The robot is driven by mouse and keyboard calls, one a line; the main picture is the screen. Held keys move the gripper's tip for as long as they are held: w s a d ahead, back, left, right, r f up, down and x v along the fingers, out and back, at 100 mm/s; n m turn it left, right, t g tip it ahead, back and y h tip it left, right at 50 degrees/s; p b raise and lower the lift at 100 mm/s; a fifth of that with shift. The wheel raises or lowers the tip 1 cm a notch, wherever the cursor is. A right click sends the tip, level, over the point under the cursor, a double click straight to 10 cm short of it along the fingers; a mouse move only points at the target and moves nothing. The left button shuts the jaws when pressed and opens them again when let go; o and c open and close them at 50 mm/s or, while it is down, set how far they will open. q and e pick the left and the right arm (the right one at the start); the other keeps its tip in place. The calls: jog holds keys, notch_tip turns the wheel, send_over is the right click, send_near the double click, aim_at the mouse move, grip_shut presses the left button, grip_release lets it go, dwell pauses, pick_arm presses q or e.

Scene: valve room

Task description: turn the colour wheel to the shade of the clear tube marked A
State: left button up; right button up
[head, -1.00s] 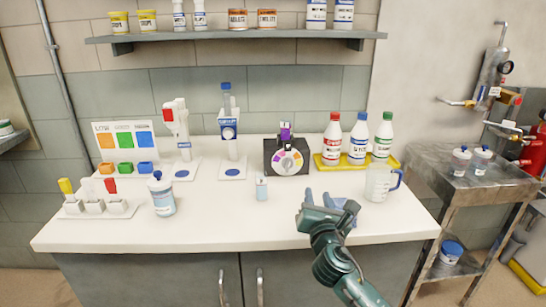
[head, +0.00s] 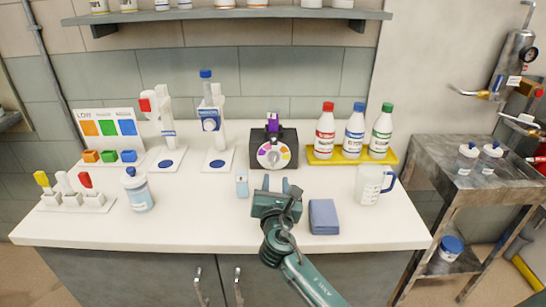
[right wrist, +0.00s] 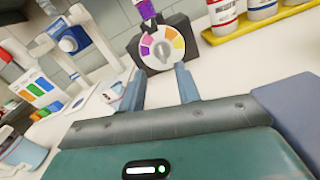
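The colour wheel (head: 273,155) is a white disc with coloured segments and a grey knob on the front of a dark box (head: 256,143). A tube with purple in it (head: 272,122) stands at the top of the box; no letter A is legible. My right gripper (head: 276,185) is open and empty, in front of the wheel and apart from it. In the right wrist view, the wheel (right wrist: 162,48) shows just beyond my parted fingers (right wrist: 160,72), purple, pink, yellow and orange segments visible. The purple tube (right wrist: 146,10) is cut off at the top. My left gripper is not in view.
A blue block (head: 323,216) lies right of my right gripper. A small pale bottle (head: 242,186) stands to its left. A measuring jug (head: 371,184) and capped bottles on a yellow tray (head: 398,157) stand to the right.

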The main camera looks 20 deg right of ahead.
aim_at(276, 157)
jog(key=b+x, duration=0.1)
jog(key=x, duration=0.9)
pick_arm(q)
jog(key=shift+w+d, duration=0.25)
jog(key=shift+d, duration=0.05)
pick_arm(e)
jog(key=shift+w+d, duration=0.2)
jog(key=shift+w, duration=0.5)
jog(key=shift+c, duration=0.5)
jog(key=c, duration=0.5)
pick_arm(q)
jog(key=shift+b, duration=0.3)
